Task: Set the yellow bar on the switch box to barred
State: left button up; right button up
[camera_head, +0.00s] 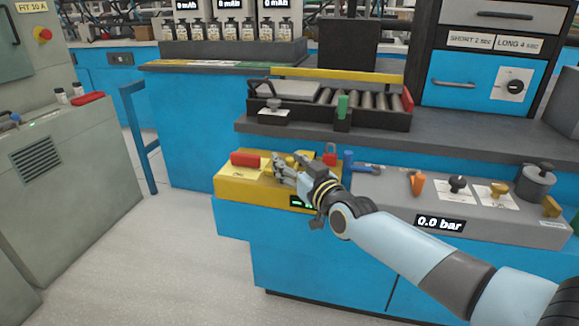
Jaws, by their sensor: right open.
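A yellow box (230,187) sits on the blue bench's lower ledge, with a red block-shaped part (245,159) on top at its left and a small green display on its front. I take it to be the switch box. My right gripper (284,164) is over the middle of its top, fingers open. The gripper and wrist cover the middle and right of the box. I cannot make out a separate yellow bar on it or its setting; it may be behind the fingers. A red padlock-like part (330,153) shows just behind my wrist. My left gripper is not in view.
Right of the box is a grey panel (390,192) with a blue handle (349,160), an orange knob (417,182), black and yellow knobs and a 0.0 bar display. A roller rack with a long yellow rail (337,76) stands above. Floor is clear at left.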

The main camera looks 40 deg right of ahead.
jog(key=shift+w, duration=0.1)
jog(key=c, duration=0.9)
grip_shut()
jog(key=shift+w+f, duration=0.1)
jog(key=shift+f, duration=0.1)
